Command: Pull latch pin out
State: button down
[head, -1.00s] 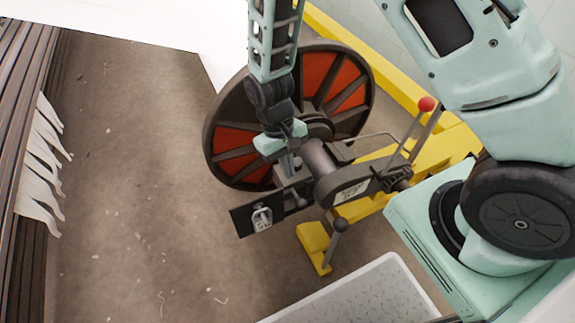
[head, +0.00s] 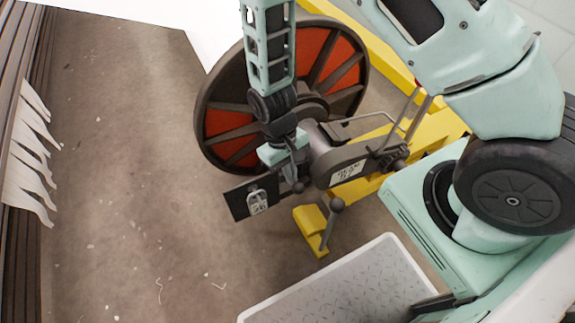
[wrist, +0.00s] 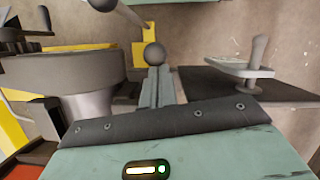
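A small dark ball knob on a short stem, perhaps the latch pin (head: 298,187), shows beside the grey housing (head: 345,170). In the wrist view a ball knob (wrist: 153,55) sits just beyond my fingertips. My gripper (head: 290,172) points down at the left end of the housing, close to this knob. In the wrist view its grey fingers (wrist: 160,88) are near each other at the middle. Whether they touch or enclose the knob's stem cannot be told.
A dark plate (head: 233,203) with a pale metal fitting (head: 257,201) lies left of my gripper. A large red-and-dark reel (head: 232,122) and yellow frame (head: 312,232) stand close by. A ball-ended lever (head: 336,205) rises at the front.

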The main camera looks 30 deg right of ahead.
aim_at(299, 192)
jog(key=s, duration=0.3)
jog(key=shift+w+r, duration=0.1)
jog(key=p+v, duration=0.9)
jog(key=v, duration=0.1)
jog(key=shift+p, duration=0.3)
dwell(0.4)
